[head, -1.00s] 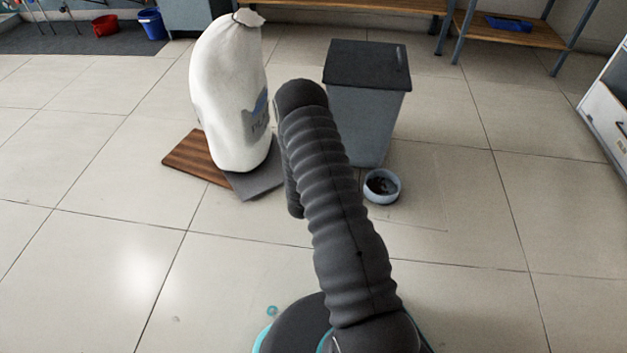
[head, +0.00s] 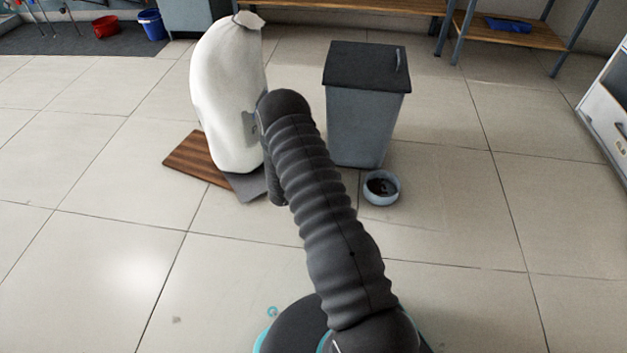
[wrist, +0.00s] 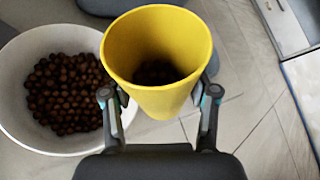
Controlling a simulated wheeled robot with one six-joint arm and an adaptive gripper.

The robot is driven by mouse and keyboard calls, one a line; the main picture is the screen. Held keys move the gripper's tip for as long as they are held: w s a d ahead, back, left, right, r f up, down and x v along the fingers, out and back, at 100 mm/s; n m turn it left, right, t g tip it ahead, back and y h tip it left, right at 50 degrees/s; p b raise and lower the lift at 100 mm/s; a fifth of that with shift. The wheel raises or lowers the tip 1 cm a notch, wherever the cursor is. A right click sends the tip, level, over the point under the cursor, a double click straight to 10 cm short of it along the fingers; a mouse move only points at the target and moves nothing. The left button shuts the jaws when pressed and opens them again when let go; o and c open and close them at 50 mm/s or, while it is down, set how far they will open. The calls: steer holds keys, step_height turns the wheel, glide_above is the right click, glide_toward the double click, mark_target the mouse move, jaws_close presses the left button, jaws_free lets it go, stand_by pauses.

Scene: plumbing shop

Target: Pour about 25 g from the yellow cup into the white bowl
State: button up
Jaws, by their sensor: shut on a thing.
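In the wrist view my gripper (wrist: 160,95) is shut on the yellow cup (wrist: 165,98), one finger on each side. The cup's open mouth faces the camera, and dark brown pellets lie deep inside it. The white bowl (wrist: 18,110) is at the left of the wrist view, partly cut off by the frame edge, and holds many brown round pellets. The cup is just right of the bowl in the picture; their height difference is unclear. In the head view my arm hides the gripper and cup.
A small pale blue bowl (head: 368,196) with dark contents stands on the floor by a grey lidded bin (head: 358,125). The tiled floor at right and front left is clear.

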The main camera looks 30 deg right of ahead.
steer(key=shift+w+f+n+g+p, duration=0.1)
steer(key=shift+w+n+g+p, duration=0.15)
steer(key=shift+n+g, duration=0.35)
steer(key=shift+s+a+r+n+g+h+p, duration=0.1)
steer(key=shift+r+n+g+h+p, duration=0.2)
steer(key=shift+n+h+p, duration=0.3)
steer(key=shift+f+n, duration=0.25)
steer(key=shift+n, duration=0.05)
steer(key=shift+f+n+g+h+b, duration=0.5)
steer(key=shift+n+g+h+b, duration=0.1)
steer(key=shift+n, duration=0.4)
steer(key=shift+w+r+n+b, duration=0.2)
steer(key=shift+r+n+b, duration=0.2)
steer(key=shift+r+n, duration=0.15)
steer(key=shift+w+a+f+n+g+h+b, duration=0.15)
steer(key=shift+w+f+n+g+h, duration=0.2)
steer(key=shift+n, duration=0.4)
steer(key=shift+w+a+f+n+g+h+b, duration=0.15)
steer(key=shift+f+n+h, duration=0.15)
steer(key=shift+n+h, duration=0.35)
stand_by(2.5)
steer(key=shift+w+r+n, duration=0.1)
steer(key=shift+r+n, duration=0.05)
steer(key=shift+n, duration=0.2)
stand_by(0.7)
